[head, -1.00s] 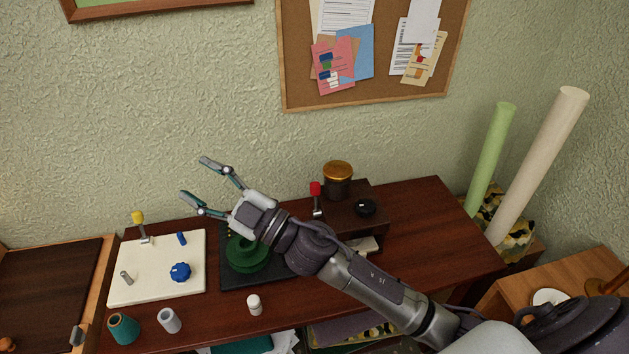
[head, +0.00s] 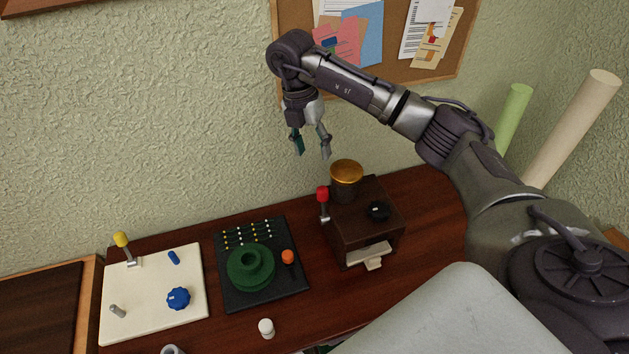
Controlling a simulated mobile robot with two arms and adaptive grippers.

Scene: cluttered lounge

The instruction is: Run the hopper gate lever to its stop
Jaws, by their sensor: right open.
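A dark brown wooden box (head: 350,232) stands on the desk, with a dark hopper with an amber lid (head: 346,170) on top at its back. A lever with a red knob (head: 323,194) stands nearly upright on a short metal stem at the box's left side. My right gripper (head: 312,154) points down with its fingers spread, above and slightly left of the red knob. Nothing is between its fingers, and it looks apart from the lever. My left gripper is not in view.
A black knob (head: 377,211) and a pale drawer (head: 370,255) are on the box. Left of it are a black board (head: 228,298) with a green dial and a white board (head: 140,318) with a yellow-knobbed lever. A white bottle (head: 266,328) stands in front.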

